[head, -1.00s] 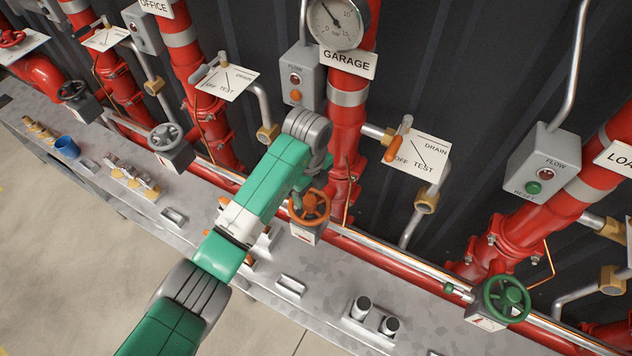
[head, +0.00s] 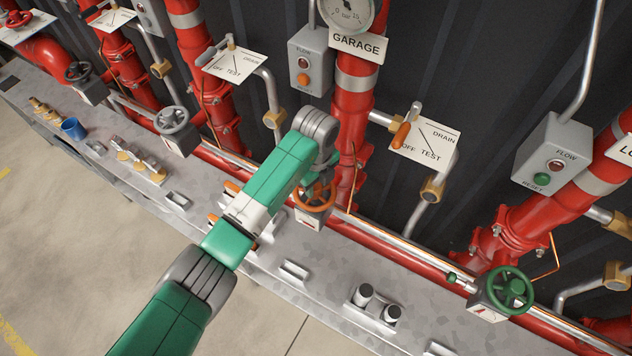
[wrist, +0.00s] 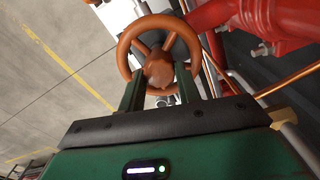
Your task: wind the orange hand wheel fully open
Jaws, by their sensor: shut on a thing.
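The orange hand wheel (head: 316,204) is on a small pale valve box (head: 311,222) below the GARAGE pipe. In the wrist view the wheel (wrist: 152,21) fills the upper middle, with its hub and spokes showing. My gripper (wrist: 160,70) is at the wheel, its two green fingers reaching over the near side of the rim, one on each side of the hub. It is shut on the wheel. In the head view my arm comes from the lower left and its wrist partly covers the wheel; the fingertips are hard to make out there.
The red GARAGE pipe (head: 352,110) rises just behind the wheel. A drain lever with an orange grip (head: 401,134) is to the right. A green hand wheel (head: 508,289) and a grey hand wheel (head: 173,121) flank it. Two dark-topped cylinders (head: 377,302) stand on the grey bench.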

